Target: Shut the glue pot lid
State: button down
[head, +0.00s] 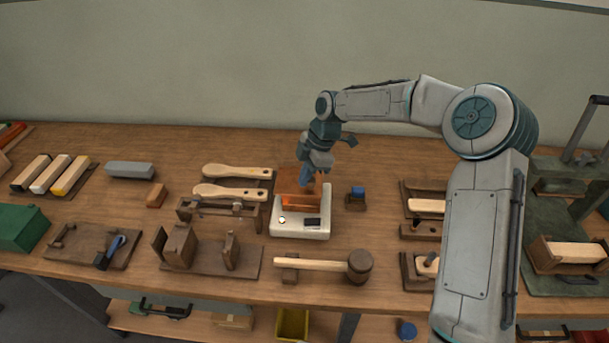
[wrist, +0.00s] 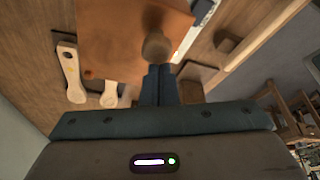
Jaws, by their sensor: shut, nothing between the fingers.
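The copper-coloured glue pot (head: 289,191) sits on a white heater base (head: 300,231) near the middle of the bench. My gripper (head: 307,179) is at the pot's top and hides part of it in the head view. In the wrist view a flat orange-brown panel, apparently the lid (wrist: 118,35), carries a round knob (wrist: 157,46). My fingers (wrist: 159,70) are shut and empty, with their tips right at the knob; I cannot tell whether they touch it. How far the lid stands open is unclear.
Two wooden paddle-shaped handles (head: 236,191) lie left of the pot. A mallet (head: 358,266) lies in front of the heater base. A small blue-topped block (head: 357,193) stands to the right. Wooden jigs (head: 181,247) stand front left. The bench behind the pot is mostly clear.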

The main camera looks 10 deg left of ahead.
aim_at(290, 194)
jog(key=s+a, duration=0.2)
jog(key=a, duration=0.1)
jog(key=shift+s+a+r, duration=0.25)
jog(key=shift+s+r, duration=0.1)
jog(key=shift+r, duration=0.05)
jog(key=b+v, duration=0.1)
jog(key=v, duration=0.9)
jog(key=shift+w, duration=0.2)
jog(key=s+d+r+m+t+h, duration=0.2)
jog(key=s+d+m+t, duration=0.3)
jog(key=s+d+m, duration=1.9)
jog(key=s+d+h, duration=0.1)
jog(key=d, duration=0.3)
jog(key=shift+s+d+r, duration=0.15)
jog(key=shift+s+d, duration=0.25)
